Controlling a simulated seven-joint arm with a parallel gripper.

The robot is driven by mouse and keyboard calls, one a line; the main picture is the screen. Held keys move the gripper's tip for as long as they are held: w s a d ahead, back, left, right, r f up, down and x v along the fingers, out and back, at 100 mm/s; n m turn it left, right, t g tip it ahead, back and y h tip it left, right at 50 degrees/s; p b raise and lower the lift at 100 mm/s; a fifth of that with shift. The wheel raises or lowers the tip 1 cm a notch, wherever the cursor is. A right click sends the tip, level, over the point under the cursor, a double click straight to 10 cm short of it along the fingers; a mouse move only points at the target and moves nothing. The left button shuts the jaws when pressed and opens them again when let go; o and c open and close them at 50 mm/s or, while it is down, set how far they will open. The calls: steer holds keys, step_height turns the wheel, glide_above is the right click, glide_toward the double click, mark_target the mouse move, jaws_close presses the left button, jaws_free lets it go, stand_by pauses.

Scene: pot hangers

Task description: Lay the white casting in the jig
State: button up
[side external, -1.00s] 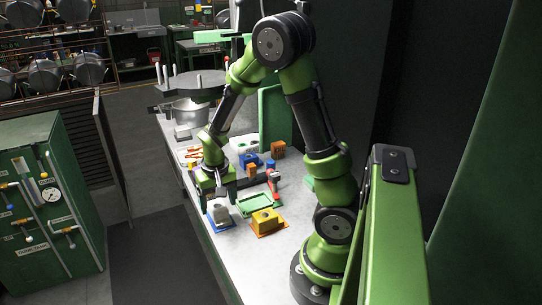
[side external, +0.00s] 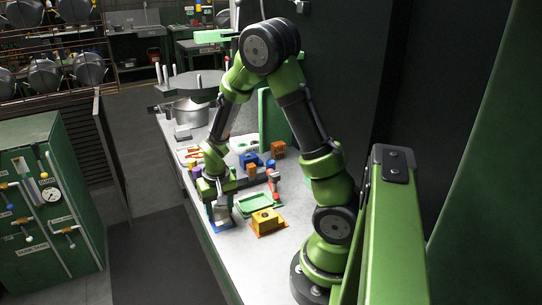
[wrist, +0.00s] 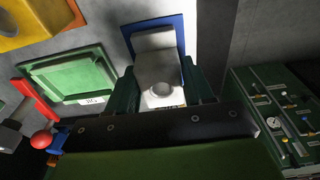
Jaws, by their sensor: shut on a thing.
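The white casting (side external: 222,213), a pale grey-white block with a round boss, is at the blue mat (side external: 216,229) near the table's left edge. My gripper (side external: 221,203) is shut on it from above. In the wrist view the casting (wrist: 156,68) sits between my two dark green fingers, over the blue mat (wrist: 181,31). I cannot tell whether it still touches the mat. The jig (side external: 244,212), a shallow green tray, lies empty just right of my gripper. In the wrist view the jig (wrist: 75,76) shows its label and raised rim.
Blue and orange blocks (side external: 250,159) and a pot (side external: 190,113) stand farther back. The table's left edge is close to the white casting.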

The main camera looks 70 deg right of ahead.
steer(key=shift+n, duration=0.5)
steer(key=r, duration=1)
steer(key=shift+s+d, duration=0.25)
steer(key=shift+d, duration=0.05)
steer(key=shift+s+d+f+n, duration=0.1)
steer(key=shift+s+d+n, duration=0.2)
steer(key=shift+n, duration=0.2)
steer(key=s+d+f+n+y, duration=0.2)
steer(key=s+d+n, duration=0.4)
steer(key=n, duration=1)
steer(key=shift+s+d, duration=0.3)
steer(key=shift+d, duration=0.2)
steer(key=shift+f, duration=0.15)
steer(key=shift+f, duration=3.2)
steer(key=shift+f, duration=0.3)
